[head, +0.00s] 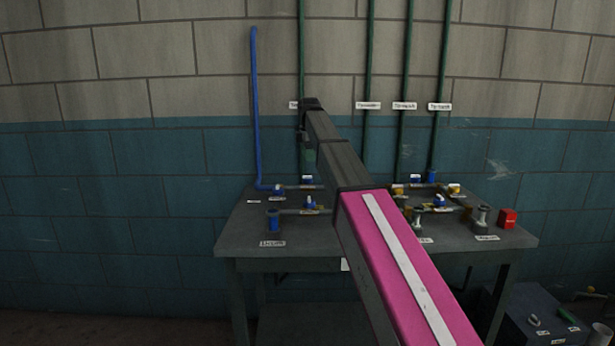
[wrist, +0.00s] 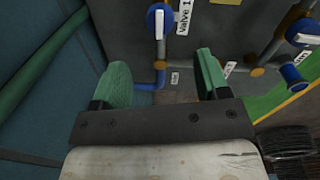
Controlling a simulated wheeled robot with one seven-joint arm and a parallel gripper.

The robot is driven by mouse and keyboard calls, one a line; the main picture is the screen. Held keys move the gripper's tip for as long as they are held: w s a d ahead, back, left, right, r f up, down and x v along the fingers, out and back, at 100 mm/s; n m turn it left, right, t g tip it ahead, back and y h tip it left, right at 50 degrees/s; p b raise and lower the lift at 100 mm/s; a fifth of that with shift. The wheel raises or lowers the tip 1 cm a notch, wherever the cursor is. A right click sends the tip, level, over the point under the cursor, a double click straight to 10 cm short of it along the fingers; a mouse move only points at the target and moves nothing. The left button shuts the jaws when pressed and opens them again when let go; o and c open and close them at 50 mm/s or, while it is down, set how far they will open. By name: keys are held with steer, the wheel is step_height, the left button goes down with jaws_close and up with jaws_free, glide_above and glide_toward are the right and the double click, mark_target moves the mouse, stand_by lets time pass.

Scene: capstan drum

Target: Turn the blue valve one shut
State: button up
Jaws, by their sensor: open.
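The valve labelled "Valve 1" (wrist: 160,20) shows at the top of the wrist view. It is a round blue knob with a white bar handle lying roughly along its pipe. My gripper (wrist: 162,62) has two green fingers spread wide and nothing between them. The valve shows beyond the gap between the fingertips, apart from them. In the head view my gripper (head: 309,153) hangs above the back left of the grey table (head: 290,251). Several blue valves stand at the table's left side, such as one at the back (head: 307,180); I cannot tell which is valve one there.
A blue pipe (head: 256,110) runs down the wall to the table's left back, and green pipes (head: 368,70) rise behind. Another blue valve (wrist: 303,38) stands at the right of the wrist view. A red box (head: 507,218) sits at the table's right edge.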

mark_target(308, 177)
steer(key=f, duration=1)
steer(key=shift+w, duration=0.35)
steer(key=c, duration=0.9)
